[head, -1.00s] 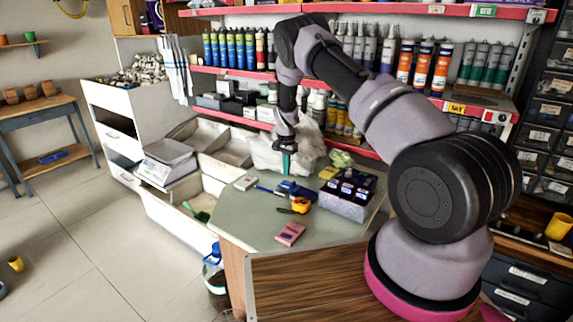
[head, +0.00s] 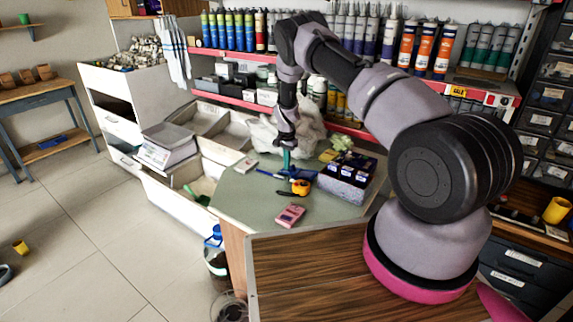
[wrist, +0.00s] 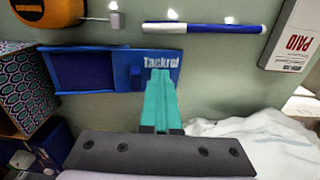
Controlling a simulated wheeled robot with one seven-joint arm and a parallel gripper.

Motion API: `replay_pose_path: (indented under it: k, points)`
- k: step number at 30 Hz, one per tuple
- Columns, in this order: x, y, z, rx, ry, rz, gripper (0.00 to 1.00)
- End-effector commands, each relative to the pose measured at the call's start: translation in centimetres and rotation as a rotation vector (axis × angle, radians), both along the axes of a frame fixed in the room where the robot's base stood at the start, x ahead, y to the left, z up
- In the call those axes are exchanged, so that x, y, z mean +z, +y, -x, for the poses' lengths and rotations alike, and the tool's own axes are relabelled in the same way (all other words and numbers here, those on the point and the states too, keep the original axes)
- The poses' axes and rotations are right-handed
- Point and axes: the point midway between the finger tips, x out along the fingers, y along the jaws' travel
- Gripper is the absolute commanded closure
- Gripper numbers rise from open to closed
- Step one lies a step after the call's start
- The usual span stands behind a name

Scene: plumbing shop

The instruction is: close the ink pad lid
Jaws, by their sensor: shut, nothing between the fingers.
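The ink pad (wrist: 84,72) is blue and lies open on the counter, its dark recessed pad at the left in the wrist view. The lid (wrist: 172,57), lettered "Tackrol" as far as I can read, lies at its right. In the head view the ink pad (head: 295,173) is small and partly covered by my gripper. My gripper (wrist: 160,72) has teal fingers, shut and empty, over the near edge of the lid in the wrist view. It points down at the pad in the head view (head: 287,167). I cannot tell whether the fingertips touch the lid.
A blue-and-white marker (wrist: 205,28) lies beyond the pad, with a "PAID" stamp box (wrist: 293,35) to the right. A white bag (head: 270,135) is behind.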

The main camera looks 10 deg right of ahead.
Motion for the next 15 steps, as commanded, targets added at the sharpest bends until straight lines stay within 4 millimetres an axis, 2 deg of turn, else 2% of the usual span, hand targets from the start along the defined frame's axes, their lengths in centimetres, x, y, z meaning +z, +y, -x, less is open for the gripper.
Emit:
replay_pose_path:
  k: [15]
  points:
    - [-0.2,-1.4,1.5,0.000,0.005,0.001,1.00]
